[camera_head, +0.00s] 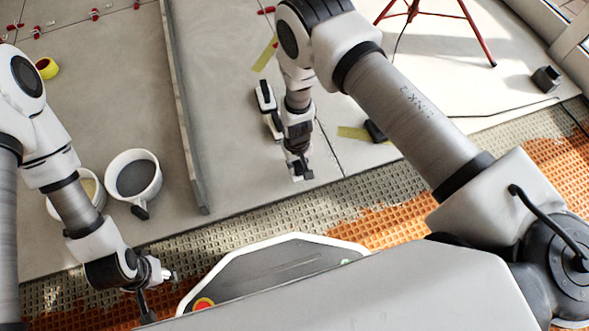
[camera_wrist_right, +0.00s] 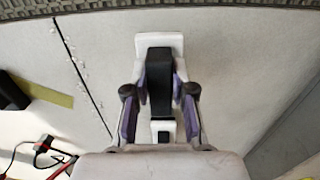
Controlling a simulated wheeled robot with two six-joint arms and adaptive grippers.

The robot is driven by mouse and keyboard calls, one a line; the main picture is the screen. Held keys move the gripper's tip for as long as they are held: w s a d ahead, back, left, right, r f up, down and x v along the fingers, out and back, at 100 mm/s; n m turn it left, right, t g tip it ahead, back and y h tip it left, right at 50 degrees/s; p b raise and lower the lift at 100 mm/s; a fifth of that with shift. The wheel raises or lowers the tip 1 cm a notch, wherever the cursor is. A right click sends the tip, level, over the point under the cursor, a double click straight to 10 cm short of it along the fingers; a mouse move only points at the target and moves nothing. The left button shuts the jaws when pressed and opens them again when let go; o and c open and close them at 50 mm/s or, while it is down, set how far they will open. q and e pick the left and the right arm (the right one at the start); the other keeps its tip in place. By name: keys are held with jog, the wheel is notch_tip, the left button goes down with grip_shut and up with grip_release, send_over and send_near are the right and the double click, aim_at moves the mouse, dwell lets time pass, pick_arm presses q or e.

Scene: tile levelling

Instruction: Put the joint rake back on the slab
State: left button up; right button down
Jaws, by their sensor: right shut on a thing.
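My right gripper (camera_head: 300,167) points down over the grey slab (camera_head: 240,150), near its front edge. In the right wrist view, the right gripper's purple-padded fingers (camera_wrist_right: 159,112) are shut on the joint rake (camera_wrist_right: 158,85), which has a black grip and white parts at both ends. In the head view the gripper mostly hides the rake; a small white part shows low at the fingertips. I cannot tell whether the rake touches the slab. My left gripper (camera_head: 162,276) is at the lower left, over the textured mat; whether it is open is unclear.
A long grey bar (camera_head: 184,110) lies left of my right gripper. Two buckets (camera_head: 134,177) stand further left. A dark block (camera_head: 376,131) sits by yellow tape at right. A dark joint (camera_wrist_right: 85,80) with white crumbs runs beside the rake. Slab around the rake is clear.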

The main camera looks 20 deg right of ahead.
jog(key=w, duration=0.1)
jog(key=w+b, duration=0.1)
jog(key=w, duration=0.1)
jog(key=shift+w+d+f, duration=0.15)
jog(key=shift+w+f, duration=0.1)
jog(key=shift+f, duration=0.15)
notch_tip(320, 180, down, 3)
jog(key=b, duration=0.3)
jog(key=shift+w+f, duration=0.15)
jog(key=shift+f, duration=0.05)
jog(key=shift+r, duration=0.25)
jog(key=shift+f, duration=0.2)
jog(key=c, duration=1)
grip_release()
pick_arm(q)
jog(key=f, duration=0.5)
jog(key=shift+w+a+f, duration=0.1)
jog(key=shift+w+f, duration=0.15)
jog(key=shift+w, duration=0.1)
pick_arm(e)
jog(key=shift+r, duration=0.15)
notch_tip(320, 180, up, 12)
jog(key=p, duration=0.8)
jog(key=shift+w+r, duration=0.1)
pick_arm(q)
notch_tip(320, 180, up, 8)
jog(key=shift+s, duration=0.4)
